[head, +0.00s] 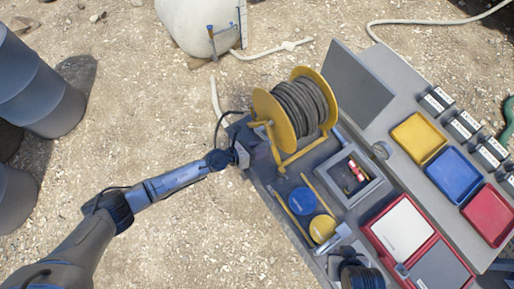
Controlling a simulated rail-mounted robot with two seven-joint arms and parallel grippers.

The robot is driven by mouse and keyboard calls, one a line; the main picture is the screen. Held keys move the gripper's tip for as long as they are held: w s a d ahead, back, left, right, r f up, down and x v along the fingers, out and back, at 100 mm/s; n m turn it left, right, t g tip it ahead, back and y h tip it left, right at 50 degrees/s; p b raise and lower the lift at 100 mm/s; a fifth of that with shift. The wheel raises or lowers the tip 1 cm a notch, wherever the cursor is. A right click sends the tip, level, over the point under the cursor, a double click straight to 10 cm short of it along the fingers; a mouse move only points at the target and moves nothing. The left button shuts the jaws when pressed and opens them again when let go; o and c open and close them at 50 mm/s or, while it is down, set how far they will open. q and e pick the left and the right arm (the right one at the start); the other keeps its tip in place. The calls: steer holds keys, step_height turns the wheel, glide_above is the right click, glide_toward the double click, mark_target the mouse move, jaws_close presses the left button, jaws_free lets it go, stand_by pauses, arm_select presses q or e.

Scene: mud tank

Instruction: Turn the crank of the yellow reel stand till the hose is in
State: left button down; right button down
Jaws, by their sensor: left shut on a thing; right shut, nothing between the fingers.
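The yellow reel stand (290,158) stands at the upper left end of the grey bench. Its drum has two yellow discs, with dark hose (300,104) wound in several turns between them. A yellow crank part (261,124) sticks out at the left disc. My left gripper (242,155) is at the bench's left edge, just below and left of the reel. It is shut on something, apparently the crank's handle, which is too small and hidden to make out. My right gripper (336,237) is low over the bench's front, shut and empty, away from the reel.
The bench holds a blue round lid (302,201), a yellow round lid (322,228), a grey open box (349,177) and a red case (402,229). Yellow, blue and red trays are to the right. Dark barrels (35,85) stand at far left. Gravel between is clear.

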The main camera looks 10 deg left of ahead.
arm_select(q)
steer(key=shift+s+f, duration=0.1)
steer(key=shift+f, duration=0.05)
steer(key=c, duration=0.9)
jaws_free()
steer(key=shift+b+v, duration=0.35)
steer(key=shift+v, duration=6.6)
